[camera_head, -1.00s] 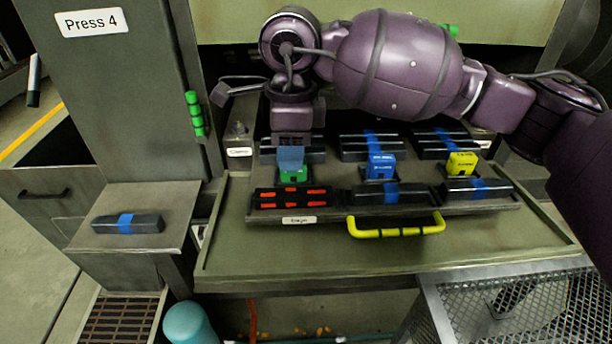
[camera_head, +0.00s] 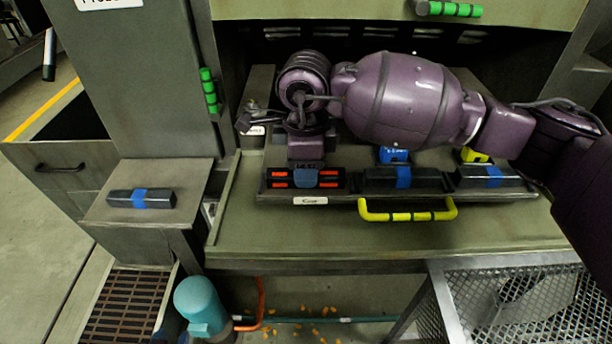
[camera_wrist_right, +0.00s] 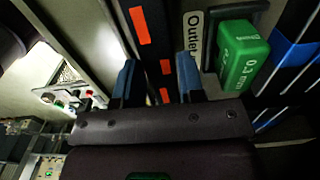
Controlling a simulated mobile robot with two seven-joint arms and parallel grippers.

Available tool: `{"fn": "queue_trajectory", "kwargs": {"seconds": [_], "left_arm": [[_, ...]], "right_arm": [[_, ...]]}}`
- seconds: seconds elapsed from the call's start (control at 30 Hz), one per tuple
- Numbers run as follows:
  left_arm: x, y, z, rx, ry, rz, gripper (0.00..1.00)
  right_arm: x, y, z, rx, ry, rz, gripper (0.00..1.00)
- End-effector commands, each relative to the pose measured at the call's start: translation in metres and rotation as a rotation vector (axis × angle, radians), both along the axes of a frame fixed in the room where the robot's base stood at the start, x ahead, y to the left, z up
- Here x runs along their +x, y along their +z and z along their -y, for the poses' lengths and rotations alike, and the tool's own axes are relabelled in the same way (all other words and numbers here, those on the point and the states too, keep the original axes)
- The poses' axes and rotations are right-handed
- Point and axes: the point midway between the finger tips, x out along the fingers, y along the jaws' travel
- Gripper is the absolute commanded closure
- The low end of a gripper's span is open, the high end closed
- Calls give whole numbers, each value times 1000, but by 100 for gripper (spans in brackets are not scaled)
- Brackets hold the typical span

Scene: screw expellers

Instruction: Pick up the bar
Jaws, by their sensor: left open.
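A black bar with orange-red marks (camera_head: 279,179) lies at the front left of the press tray; it also shows in the right wrist view (camera_wrist_right: 150,30). My right gripper (camera_head: 306,178) reaches down onto this bar from an arm that comes in from the right. In the right wrist view its two blue fingers (camera_wrist_right: 158,82) are apart, with the bar running between them; I cannot tell whether they touch it. Other black bars with blue bands lie on the tray (camera_head: 403,178) and on the side shelf (camera_head: 141,198). My left gripper is not in view.
A green block (camera_wrist_right: 242,55) sits close beside the right finger. Blue (camera_head: 393,154) and yellow (camera_head: 474,155) blocks stand behind the front bars, partly behind my arm. A yellow handle (camera_head: 408,215) juts from the tray front. The table front is clear.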

Motion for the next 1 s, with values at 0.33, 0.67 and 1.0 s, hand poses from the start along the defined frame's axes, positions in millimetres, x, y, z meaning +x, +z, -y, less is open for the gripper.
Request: {"fn": "queue_trajectory", "kwargs": {"seconds": [0.33, 0.67, 1.0], "left_arm": [[1, 1, 1, -3, 0, 4, 57], [-1, -1, 1, -3, 2, -2, 57], [-4, -3, 0, -2, 4, -9, 57]], "right_arm": [[0, -15, 0, 1, 0, 1, 64], [0, -15, 0, 0, 0, 1, 100], [1, -10, 0, 1, 0, 3, 100]]}}
